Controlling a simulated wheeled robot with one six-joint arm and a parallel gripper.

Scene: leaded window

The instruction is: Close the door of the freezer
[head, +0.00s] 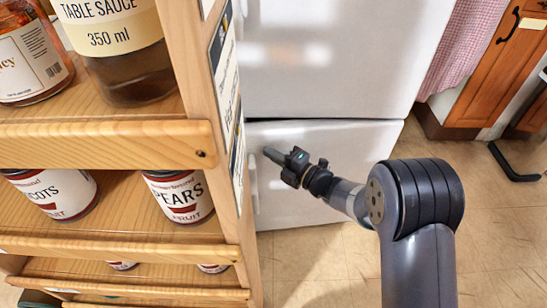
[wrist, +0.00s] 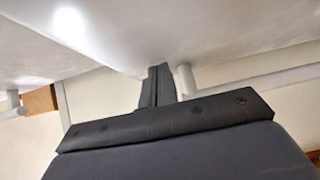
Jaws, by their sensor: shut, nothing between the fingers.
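A white fridge-freezer stands behind the shelf rack in the head view. Its upper door (head: 330,60) is above a seam, and its lower door (head: 345,145), which looks like the freezer door, is below. I cannot tell how far ajar the lower door is. A pale upright handle (head: 254,180) shows at the lower door's left side, partly hidden by the rack. My gripper (head: 271,154) is shut and empty, in front of the lower door's upper left part near the handle. In the wrist view my gripper (wrist: 160,85) is close to white panels (wrist: 150,35) and a pale bar (wrist: 185,82); contact is unclear.
A wooden rack (head: 110,145) with jars and cans fills the left side, close to my gripper. Wooden cabinets (head: 500,65) and a checked cloth (head: 465,45) are at the right. The tiled floor (head: 320,265) is clear in front of the lower door.

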